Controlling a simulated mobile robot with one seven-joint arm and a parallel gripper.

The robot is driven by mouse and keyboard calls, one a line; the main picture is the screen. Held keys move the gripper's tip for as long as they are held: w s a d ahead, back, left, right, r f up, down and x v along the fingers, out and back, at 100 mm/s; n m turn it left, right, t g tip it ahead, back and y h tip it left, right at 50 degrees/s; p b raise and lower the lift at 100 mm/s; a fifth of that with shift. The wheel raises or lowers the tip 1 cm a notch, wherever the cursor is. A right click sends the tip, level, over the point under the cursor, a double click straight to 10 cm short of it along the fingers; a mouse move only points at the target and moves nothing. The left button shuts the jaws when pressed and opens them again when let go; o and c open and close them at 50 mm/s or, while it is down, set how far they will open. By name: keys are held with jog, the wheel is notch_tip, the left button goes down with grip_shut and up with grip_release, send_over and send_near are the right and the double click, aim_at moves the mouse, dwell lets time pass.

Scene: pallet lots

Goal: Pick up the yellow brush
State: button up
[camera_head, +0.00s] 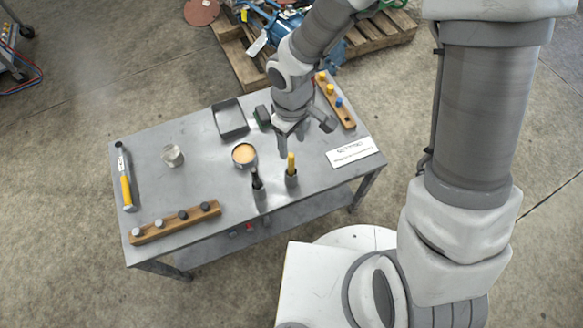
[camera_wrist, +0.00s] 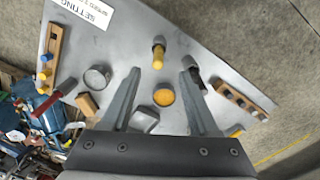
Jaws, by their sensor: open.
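My gripper (camera_head: 293,140) is open and empty, above the table and behind the brush in the head view. In the wrist view my gripper (camera_wrist: 161,72) has its two fingers spread wide, with nothing between them touching.
A pot with orange-yellow contents (camera_head: 244,154) is close behind. A tray (camera_head: 230,119), wooden racks (camera_head: 175,222), a hammer-like tool (camera_head: 125,180) and a sign (camera_head: 352,151) are also on the table.

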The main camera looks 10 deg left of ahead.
aim_at(292, 157)
notch_tip(292, 157, down, 7)
jog(key=shift+r+b, duration=0.2)
jog(key=shift+b, duration=0.9)
jog(key=f+b, duration=0.1)
jog(key=f, duration=0.2)
jog(key=f+b, duration=0.1)
jog(key=f, duration=0.1)
jog(key=shift+w+a+f+b, duration=0.15)
jog(key=shift+w+b, duration=0.15)
grip_shut()
